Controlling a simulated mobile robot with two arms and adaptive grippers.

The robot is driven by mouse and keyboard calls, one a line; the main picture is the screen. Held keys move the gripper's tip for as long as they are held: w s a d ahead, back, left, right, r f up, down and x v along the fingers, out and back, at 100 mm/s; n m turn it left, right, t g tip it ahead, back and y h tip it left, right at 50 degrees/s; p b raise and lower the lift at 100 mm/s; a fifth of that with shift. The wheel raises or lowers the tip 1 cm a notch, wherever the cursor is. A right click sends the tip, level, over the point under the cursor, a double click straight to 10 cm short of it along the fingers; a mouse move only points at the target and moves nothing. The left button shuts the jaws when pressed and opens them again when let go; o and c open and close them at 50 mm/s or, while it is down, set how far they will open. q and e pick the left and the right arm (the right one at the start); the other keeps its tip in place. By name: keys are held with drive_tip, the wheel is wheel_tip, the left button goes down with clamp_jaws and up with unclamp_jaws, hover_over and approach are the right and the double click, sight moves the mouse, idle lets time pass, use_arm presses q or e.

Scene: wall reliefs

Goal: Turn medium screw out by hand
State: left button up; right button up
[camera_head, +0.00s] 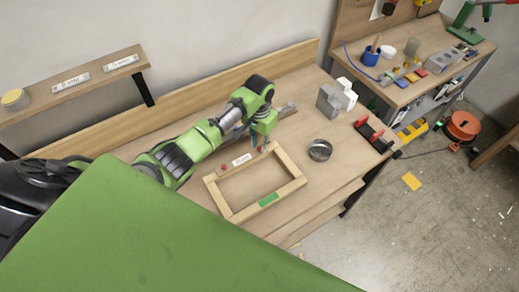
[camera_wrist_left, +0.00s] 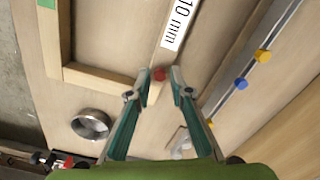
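A wooden frame (camera_head: 240,212) lies on the workbench, with a white label (camera_head: 242,159) on its far bar. A red screw head (camera_head: 224,166) sits at the left of the label. My left gripper (camera_head: 264,149) reaches down at the frame's far right corner. In the left wrist view, the gripper (camera_wrist_left: 161,84) has its two fingers apart, and a red screw head (camera_wrist_left: 158,74) shows between their tips, below a "10 mm" label (camera_wrist_left: 180,22). Whether the fingers touch it cannot be told. Which screw is the medium one cannot be read. My right gripper is not in view.
A metal bowl (camera_head: 320,150) stands right of the frame, with grey and white blocks (camera_head: 335,98) and a red and black rack (camera_head: 373,134) beyond. A rail with a blue knob (camera_wrist_left: 241,83) and a yellow knob (camera_wrist_left: 263,56) runs beside the gripper. A wall shelf (camera_head: 75,84) hangs at left.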

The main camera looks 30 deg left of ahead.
use_arm(q)
drive_tip(key=m, duration=0.8)
clamp_jaws()
drive_tip(key=n, duration=0.4)
drive_tip(key=shift+n, duration=0.4)
drive_tip(key=n, duration=0.3)
drive_tip(key=shift+n, duration=1.1)
